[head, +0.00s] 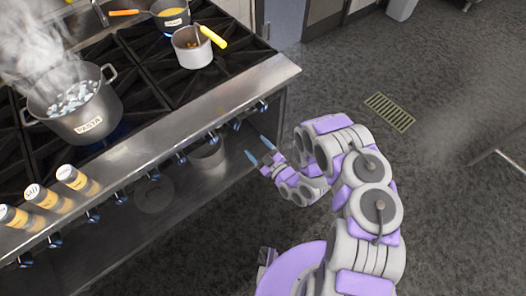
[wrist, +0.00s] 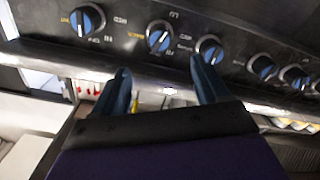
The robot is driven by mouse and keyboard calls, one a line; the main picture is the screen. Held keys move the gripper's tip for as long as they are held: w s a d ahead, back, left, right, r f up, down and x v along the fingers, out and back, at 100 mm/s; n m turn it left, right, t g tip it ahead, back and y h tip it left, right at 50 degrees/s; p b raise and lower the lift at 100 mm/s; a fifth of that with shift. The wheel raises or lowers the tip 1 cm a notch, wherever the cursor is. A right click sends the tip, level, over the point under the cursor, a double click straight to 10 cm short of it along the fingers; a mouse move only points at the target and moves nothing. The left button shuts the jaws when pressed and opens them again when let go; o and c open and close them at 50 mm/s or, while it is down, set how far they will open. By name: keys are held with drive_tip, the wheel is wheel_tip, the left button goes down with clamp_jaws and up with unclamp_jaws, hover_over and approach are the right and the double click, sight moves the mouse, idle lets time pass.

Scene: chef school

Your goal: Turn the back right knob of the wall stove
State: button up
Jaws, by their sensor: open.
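The wall stove (head: 215,90) has a steel front edge with a row of black-and-blue knobs. The knob at the far right end of the row (head: 262,105) shows in the head view, with another knob (head: 237,124) beside it. My gripper (head: 258,152) is in front of that end of the row, below it in the picture, apart from the knobs. In the wrist view my gripper (wrist: 160,72) is open and empty, its fingers pointing toward the panel. A knob (wrist: 159,37) lies just beyond the gap, with others (wrist: 87,20) (wrist: 209,48) on either side. Panel labels are too blurred to read.
Several seasoning bottles (head: 78,180) stand on the front ledge. The grey floor (head: 440,200) right of my arm is mostly clear.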

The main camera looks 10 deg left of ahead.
drive_tip(key=shift+p+v, duration=0.8)
drive_tip(key=shift+v, duration=0.8)
